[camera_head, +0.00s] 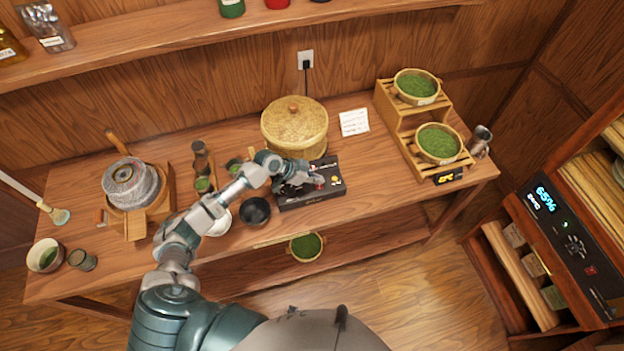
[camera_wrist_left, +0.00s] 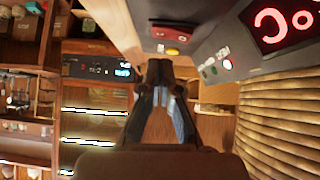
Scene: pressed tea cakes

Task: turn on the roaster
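A black box-shaped appliance (camera_head: 325,187), probably the roaster, sits on the table in front of a round woven basket (camera_head: 292,122). In the left wrist view, close at upper right, its dark panel (camera_wrist_left: 210,55) carries a red lit display (camera_wrist_left: 285,25) and small buttons, one glowing red (camera_wrist_left: 227,64). My left gripper (camera_head: 312,180) hovers over the appliance and hides part of its top. In the left wrist view, the fingertips (camera_wrist_left: 160,68) meet with nothing seen between them, a little apart from the panel. My right gripper is not in view.
A dark bowl (camera_head: 255,211) stands left of the appliance. A cabinet with a blue display (camera_head: 541,199) is at far right. The table's right front is clear.

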